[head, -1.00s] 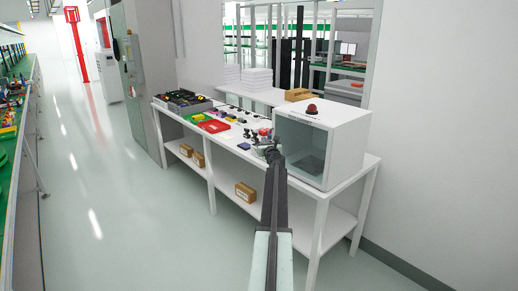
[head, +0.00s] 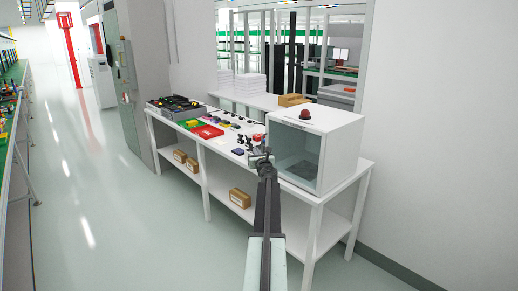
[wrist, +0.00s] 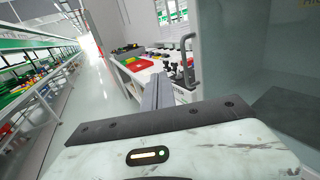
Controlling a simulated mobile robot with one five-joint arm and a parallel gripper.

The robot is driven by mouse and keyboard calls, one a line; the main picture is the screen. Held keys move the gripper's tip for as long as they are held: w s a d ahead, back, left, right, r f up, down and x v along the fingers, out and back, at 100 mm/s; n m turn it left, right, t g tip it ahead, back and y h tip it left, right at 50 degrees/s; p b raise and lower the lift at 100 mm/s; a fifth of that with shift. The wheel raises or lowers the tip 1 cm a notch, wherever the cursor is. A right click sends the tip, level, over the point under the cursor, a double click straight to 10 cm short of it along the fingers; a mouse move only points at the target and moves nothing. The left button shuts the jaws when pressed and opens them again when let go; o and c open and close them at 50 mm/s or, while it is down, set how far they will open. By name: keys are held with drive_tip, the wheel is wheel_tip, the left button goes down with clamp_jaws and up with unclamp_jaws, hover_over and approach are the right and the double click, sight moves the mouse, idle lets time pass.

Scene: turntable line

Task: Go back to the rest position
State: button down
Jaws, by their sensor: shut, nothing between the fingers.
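My gripper (head: 261,158) is at the end of my outstretched arm, over the front edge of the white table, left of the white box. It looks shut, with nothing held in it.
The white table (head: 282,193) holds a white box (head: 335,140) with a red knob on top, a red tray (head: 207,132) and a black tray (head: 178,108). Cartons (head: 240,197) lie on its lower shelf. The floor to the left is clear, up to a long bench (head: 22,150).

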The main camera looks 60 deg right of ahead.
drive_tip(key=a, duration=0.1)
drive_tip(key=s+a, duration=0.1)
drive_tip(key=a, duration=0.3)
drive_tip(key=shift+s+a, duration=0.15)
drive_tip(key=shift+s, duration=0.1)
drive_tip(key=shift+w, duration=0.1)
